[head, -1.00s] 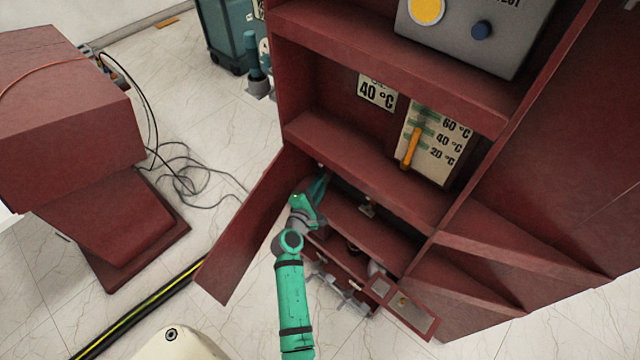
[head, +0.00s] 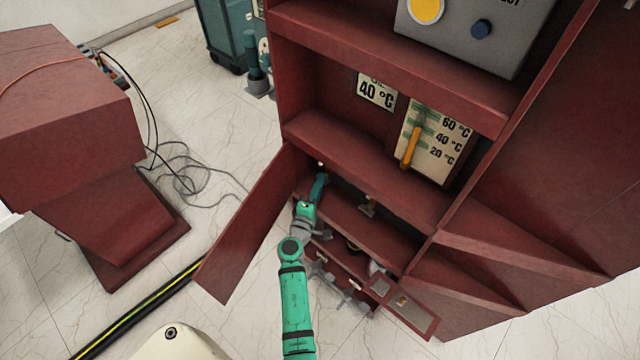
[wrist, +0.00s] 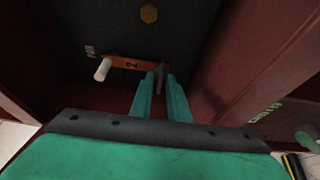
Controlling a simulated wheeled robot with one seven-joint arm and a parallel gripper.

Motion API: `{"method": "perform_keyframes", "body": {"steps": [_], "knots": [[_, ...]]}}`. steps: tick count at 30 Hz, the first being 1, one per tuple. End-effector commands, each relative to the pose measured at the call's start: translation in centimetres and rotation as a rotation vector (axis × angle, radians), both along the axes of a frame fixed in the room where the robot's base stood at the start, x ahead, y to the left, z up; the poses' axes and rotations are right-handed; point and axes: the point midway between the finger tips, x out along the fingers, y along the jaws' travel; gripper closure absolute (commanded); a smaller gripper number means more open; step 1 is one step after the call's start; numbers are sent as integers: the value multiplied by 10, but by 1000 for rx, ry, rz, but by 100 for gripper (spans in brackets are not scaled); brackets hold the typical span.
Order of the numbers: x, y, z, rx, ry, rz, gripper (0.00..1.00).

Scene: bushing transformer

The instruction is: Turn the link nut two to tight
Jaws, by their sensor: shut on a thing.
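My gripper (wrist: 160,82) reaches into the lower left compartment of the red cabinet, and it also shows in the head view (head: 320,180). In the wrist view its two teal fingers stand close together, shut on a thin grey piece (wrist: 161,72) that I take to be link nut two. A white peg (wrist: 102,70) sticks out at the bar's left end. The fingers partly hide the grip, so the nut's tightness cannot be told.
A brass hex bolt (wrist: 149,13) sits on the dark panel above the bar. Red cabinet walls stand close on both sides in the wrist view. The open cabinet door (head: 250,230) is just left of my arm. Shelves and drawers lie to its right.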

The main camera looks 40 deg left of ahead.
Motion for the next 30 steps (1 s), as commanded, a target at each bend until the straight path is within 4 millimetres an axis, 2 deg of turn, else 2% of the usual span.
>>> {"method": "perform_keyframes", "body": {"steps": [18,19,30], "knots": [[2,0,1,36,-3,-1,100],[2,0,1,35,-3,-1,77],[-2,-1,0,34,-3,-1,77]]}}
